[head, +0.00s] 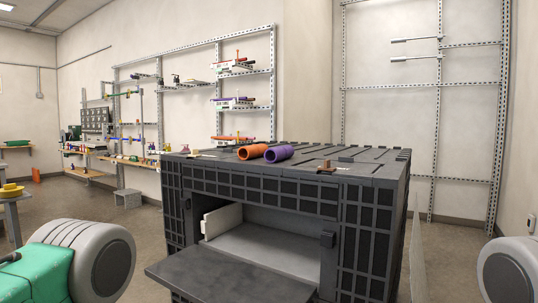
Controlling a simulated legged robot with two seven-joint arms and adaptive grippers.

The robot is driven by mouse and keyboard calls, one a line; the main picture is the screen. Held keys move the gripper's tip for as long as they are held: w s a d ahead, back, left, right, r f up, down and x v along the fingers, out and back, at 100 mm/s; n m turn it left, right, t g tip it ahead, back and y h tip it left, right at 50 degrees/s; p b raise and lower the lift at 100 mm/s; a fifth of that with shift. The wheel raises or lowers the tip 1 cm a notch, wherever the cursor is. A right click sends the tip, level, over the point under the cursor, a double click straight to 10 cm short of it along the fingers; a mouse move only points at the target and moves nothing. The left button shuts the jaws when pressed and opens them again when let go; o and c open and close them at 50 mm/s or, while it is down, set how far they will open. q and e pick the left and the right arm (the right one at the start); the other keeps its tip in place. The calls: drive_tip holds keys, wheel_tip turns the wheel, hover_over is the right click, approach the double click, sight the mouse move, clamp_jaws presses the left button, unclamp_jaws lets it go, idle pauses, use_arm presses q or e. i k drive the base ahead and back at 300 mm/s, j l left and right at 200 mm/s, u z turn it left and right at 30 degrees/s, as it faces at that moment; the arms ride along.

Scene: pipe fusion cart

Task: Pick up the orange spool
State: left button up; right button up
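An orange spool (252,152), a short hollow tube, lies on its side on top of the dark grey cart (375,191). It is left of a purple spool (279,153) of similar shape and lies close beside it. I cannot tell whether the two touch. Neither gripper shows in the head view. Only rounded grey and green parts of my own arms show at the lower left and lower right corners.
The cart's front door (225,280) is folded down and juts out toward me, with an open compartment above it. Small blocks lie on the cart top. Wall shelves (240,72) stand behind. A side table (14,196) is at far left. Floor is clear left of the cart.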

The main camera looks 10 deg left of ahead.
sight(253, 150)
drive_tip(key=i+j+z, duration=0.15)
drive_tip(key=z, duration=0.35)
drive_tip(key=i+j+z, duration=0.1)
drive_tip(key=j+z, duration=0.4)
drive_tip(key=i+j+z, duration=0.1)
drive_tip(key=j+z, duration=0.15)
drive_tip(key=z, duration=0.25)
